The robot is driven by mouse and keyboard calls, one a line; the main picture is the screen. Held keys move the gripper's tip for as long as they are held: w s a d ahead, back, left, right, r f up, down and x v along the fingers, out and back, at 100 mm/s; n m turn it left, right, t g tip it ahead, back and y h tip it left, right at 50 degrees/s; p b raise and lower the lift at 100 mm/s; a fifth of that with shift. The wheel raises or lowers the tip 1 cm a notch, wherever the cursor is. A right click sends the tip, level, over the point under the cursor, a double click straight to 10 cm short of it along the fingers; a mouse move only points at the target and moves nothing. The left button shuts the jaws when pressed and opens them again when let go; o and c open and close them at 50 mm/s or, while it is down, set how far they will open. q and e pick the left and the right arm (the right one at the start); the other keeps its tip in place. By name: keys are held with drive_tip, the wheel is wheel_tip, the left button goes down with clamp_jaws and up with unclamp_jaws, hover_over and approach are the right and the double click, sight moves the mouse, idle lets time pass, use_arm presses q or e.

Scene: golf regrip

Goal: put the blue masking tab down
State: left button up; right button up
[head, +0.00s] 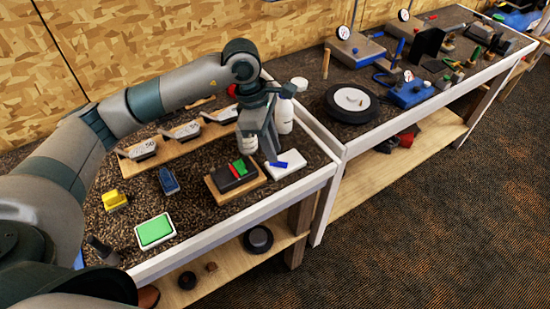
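The blue masking tab (279,165) is a small flat blue strip at the white pad (291,167) near the front right of the left bench. My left gripper (271,157) points down, with its fingertips right at the tab's left end. I cannot tell whether the fingers grip the tab or only stand beside it, or whether the tab touches the pad. The gap between the fingers is not clear from this angle. My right gripper is not in view.
A wooden block with a black and red-green piece (236,176) stands just left of the gripper. White bottles (284,112) stand behind it. A green pad (155,231), a yellow item (115,201) and a blue item (168,180) lie further left. A wheel (351,102) lies on the right bench.

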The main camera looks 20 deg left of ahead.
use_arm(q)
drive_tip(key=b+v, duration=0.2)
drive_tip(key=v, duration=0.6)
drive_tip(key=shift+b, duration=0.35)
